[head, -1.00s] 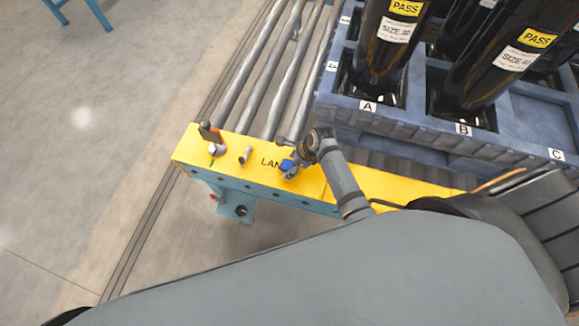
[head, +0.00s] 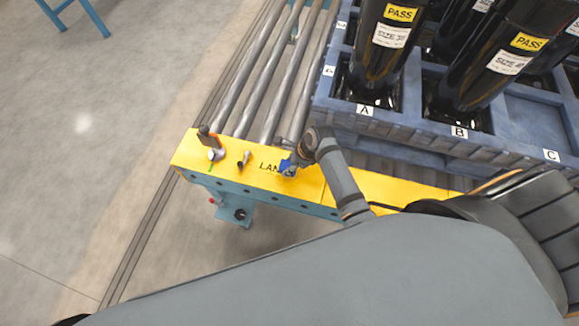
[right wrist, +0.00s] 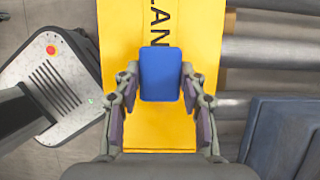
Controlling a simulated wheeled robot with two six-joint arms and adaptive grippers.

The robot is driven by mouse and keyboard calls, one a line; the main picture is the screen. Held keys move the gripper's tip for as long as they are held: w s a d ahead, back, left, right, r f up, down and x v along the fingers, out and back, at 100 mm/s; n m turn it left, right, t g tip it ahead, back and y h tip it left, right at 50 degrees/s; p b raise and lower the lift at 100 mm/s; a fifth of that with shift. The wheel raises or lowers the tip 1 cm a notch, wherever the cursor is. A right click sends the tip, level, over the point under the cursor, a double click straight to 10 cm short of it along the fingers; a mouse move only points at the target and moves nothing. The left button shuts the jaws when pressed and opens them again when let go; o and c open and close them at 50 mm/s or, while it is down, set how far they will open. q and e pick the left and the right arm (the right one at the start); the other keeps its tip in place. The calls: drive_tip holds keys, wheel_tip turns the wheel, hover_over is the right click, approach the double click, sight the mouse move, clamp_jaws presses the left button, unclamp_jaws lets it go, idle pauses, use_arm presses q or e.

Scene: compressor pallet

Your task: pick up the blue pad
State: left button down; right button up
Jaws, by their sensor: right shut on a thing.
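The blue pad (right wrist: 161,74) is a small rounded rectangle between the fingers of my right gripper (right wrist: 161,86) in the right wrist view. The gripper is shut on it, with a finger against each side. Below the pad is the yellow plate (right wrist: 160,137) with black lettering; I cannot tell whether the pad touches it. My left gripper is not in view.
A blue pallet (head: 395,122) holding tall black cylinders (head: 387,50) stands at right. Open floor lies left.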

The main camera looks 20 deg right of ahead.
drive_tip(key=s+d+r+p, duration=0.1)
drive_tip(key=s+r+p, duration=0.2)
drive_tip(key=s+r, duration=0.7)
drive_tip(key=s, duration=0.4)
drive_tip(key=shift+d+r, duration=0.25)
drive_tip(key=shift+d, duration=0.15)
